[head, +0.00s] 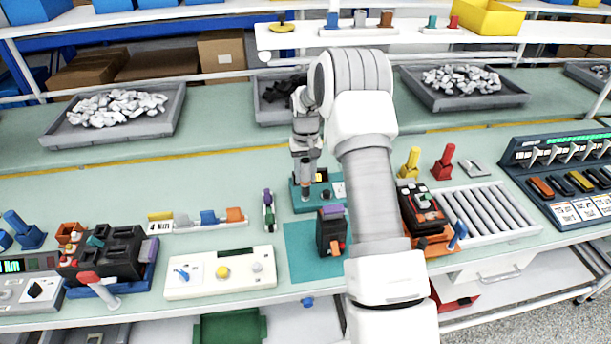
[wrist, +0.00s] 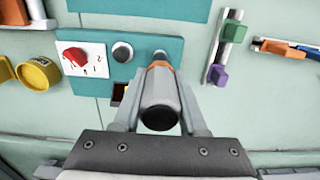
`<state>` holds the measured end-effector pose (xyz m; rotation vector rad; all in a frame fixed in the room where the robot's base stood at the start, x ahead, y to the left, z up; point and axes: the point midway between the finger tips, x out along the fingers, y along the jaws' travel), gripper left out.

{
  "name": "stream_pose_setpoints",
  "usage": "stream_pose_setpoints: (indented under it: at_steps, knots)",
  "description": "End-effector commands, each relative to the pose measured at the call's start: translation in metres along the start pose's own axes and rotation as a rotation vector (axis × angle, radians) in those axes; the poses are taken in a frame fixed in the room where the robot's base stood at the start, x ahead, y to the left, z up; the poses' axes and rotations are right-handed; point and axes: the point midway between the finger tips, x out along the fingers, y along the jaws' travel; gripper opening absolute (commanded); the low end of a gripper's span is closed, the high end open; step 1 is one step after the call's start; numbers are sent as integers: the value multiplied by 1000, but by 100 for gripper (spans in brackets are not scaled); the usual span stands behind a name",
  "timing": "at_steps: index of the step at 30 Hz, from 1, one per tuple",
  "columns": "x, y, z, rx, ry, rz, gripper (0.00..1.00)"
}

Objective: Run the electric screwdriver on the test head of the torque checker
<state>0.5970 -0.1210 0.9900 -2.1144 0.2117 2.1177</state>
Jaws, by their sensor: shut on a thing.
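My gripper (head: 306,150) is shut on the electric screwdriver (head: 306,178), a grey body with an orange ring. It holds the screwdriver roughly upright, nose down, over the teal torque checker (head: 297,199). In the wrist view my gripper (wrist: 158,112) has one finger on each side of the screwdriver (wrist: 159,88). The screwdriver's nose is over the checker's right part, at the test head. The body hides the tip, so I cannot tell whether it touches.
A teal mat with a dark block (head: 330,232) lies in front of the checker. A purple-and-green piece (head: 268,210) stands to its left. A white panel with buttons (head: 221,273) is at the front. My arm hides the bench to the right of the checker.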

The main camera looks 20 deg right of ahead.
Motion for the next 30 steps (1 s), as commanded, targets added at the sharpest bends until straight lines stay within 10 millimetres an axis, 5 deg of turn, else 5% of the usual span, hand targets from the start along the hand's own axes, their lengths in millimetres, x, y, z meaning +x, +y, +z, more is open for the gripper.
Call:
stream_pose_setpoints:
  at_steps: [21, 30]
  knots:
    - [-46, 0, -1, 0, 4, 0, 0]
    - [-49, 0, -1, 0, 3, 0, 0]
